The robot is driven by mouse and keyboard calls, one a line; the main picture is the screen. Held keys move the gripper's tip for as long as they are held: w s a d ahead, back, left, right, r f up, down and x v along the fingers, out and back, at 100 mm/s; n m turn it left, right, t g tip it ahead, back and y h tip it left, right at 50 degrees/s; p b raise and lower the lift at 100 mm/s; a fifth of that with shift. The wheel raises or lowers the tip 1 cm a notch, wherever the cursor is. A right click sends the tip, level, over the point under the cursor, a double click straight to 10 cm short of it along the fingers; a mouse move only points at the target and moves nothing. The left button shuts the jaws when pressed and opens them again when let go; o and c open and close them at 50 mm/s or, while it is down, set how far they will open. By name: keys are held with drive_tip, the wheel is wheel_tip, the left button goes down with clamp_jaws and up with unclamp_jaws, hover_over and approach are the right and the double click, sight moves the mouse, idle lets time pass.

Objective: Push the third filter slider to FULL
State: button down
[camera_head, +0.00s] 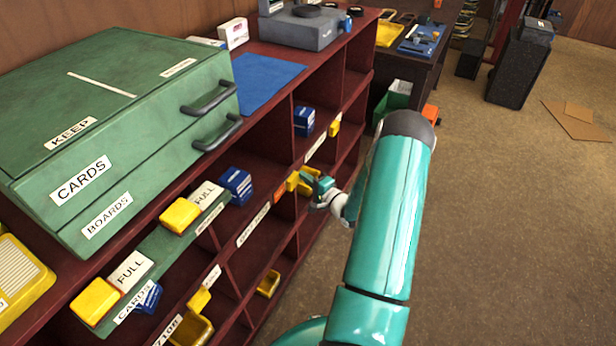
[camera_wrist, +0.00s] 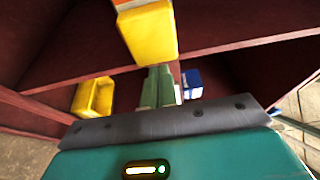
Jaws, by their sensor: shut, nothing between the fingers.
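A yellow slider block (camera_head: 293,181) sits on a labelled shelf-front rail, with a small orange piece (camera_head: 280,193) beside it. My gripper (camera_head: 317,183) is just right of this block, at the shelf front. In the wrist view the closed green fingers (camera_wrist: 157,85) point at the underside of a yellow block (camera_wrist: 148,33), with an orange strip above it. The fingers are shut and empty; whether they touch the block I cannot tell. Two other yellow sliders (camera_head: 180,215) and (camera_head: 95,302) stand beside FULL labels (camera_head: 205,195) and (camera_head: 131,270).
A green cabinet (camera_head: 110,130) with dark handles stands on the red shelf unit (camera_head: 270,135). A blue box (camera_head: 304,121) and a yellow bin (camera_head: 268,284) sit in compartments. A yellow bin (camera_wrist: 93,97) and blue box (camera_wrist: 192,82) flank the fingers. Floor at right is mostly clear.

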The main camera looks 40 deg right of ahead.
drive_tip(key=a, duration=0.2)
drive_tip(key=s+a, duration=0.1)
drive_tip(key=a, duration=0.1)
drive_tip(key=s+a, duration=0.1)
drive_tip(key=a, duration=0.1)
drive_tip(key=shift+s+a, duration=0.15)
drive_tip(key=shift+a, duration=0.15)
drive_tip(key=shift+d, duration=0.6)
drive_tip(key=d, duration=0.1)
drive_tip(key=w+d, duration=0.1)
drive_tip(key=d, duration=0.1)
drive_tip(key=shift+w, duration=0.15)
approach(293, 186)
drive_tip(key=s+d, duration=0.1)
drive_tip(key=d, duration=0.2)
drive_tip(key=shift+s, duration=0.2)
